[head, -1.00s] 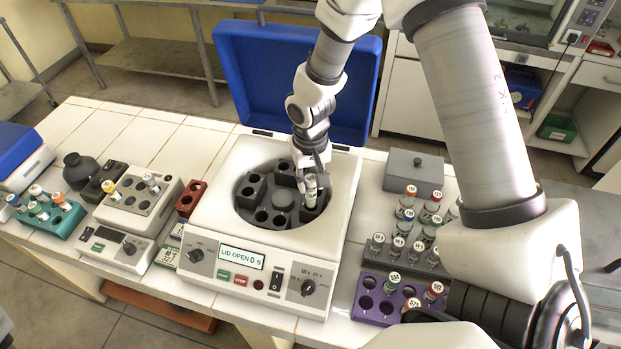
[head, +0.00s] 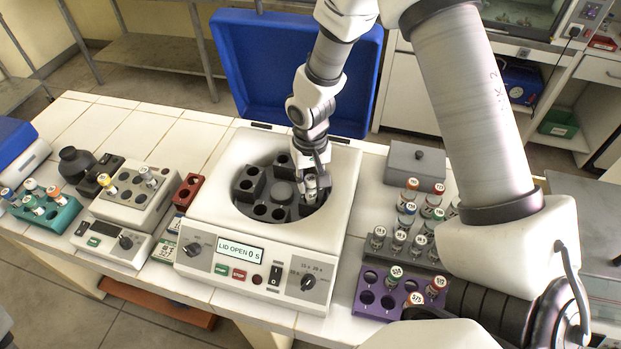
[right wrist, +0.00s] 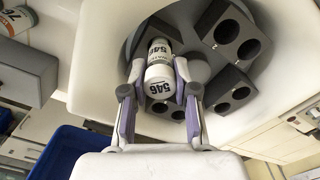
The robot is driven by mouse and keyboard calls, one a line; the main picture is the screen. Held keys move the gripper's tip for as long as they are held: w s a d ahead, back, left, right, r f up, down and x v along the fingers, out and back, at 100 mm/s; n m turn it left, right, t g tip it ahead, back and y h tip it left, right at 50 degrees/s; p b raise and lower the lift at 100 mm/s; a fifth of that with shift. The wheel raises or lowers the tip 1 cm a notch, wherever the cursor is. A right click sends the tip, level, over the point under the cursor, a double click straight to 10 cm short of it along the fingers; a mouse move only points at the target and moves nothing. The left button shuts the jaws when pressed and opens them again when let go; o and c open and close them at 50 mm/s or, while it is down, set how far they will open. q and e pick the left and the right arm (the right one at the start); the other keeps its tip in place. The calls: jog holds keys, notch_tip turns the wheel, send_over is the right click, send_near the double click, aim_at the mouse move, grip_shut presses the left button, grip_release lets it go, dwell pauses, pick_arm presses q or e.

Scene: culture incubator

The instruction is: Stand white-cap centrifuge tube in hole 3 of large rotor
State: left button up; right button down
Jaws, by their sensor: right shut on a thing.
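The white-cap centrifuge tube (right wrist: 160,75) shows in the right wrist view, with 546 on its cap and body. My right gripper (head: 318,180) is shut on it, one finger on each side of the tube. In the head view the tube (head: 311,187) is over the right side of the large rotor (head: 283,188), inside the open centrifuge bowl. The rotor also shows in the right wrist view, with dark two-hole blocks (right wrist: 232,52) around the tube. The tube's lower end is hidden, so I cannot tell whether it is in a hole. My left gripper is out of view.
The centrifuge (head: 205,215) has its blue lid (head: 250,65) raised behind the bowl; its display reads LID OPEN. At right are a grey lidded box (head: 405,165), racks of capped tubes and a purple rack (head: 372,318). A small red rack (head: 187,190) stands at left.

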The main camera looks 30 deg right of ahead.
aim_at(310, 188)
jog(key=shift+w+f+b, duration=0.1)
jog(key=shift+f+b, duration=0.85)
jog(key=shift+f, duration=0.6)
jog(key=c, duration=0.5)
grip_release()
notch_tip(310, 188, up, 8)
jog(key=p, duration=0.6)
jog(key=shift+f, duration=0.15)
jog(key=shift+f, duration=0.1)
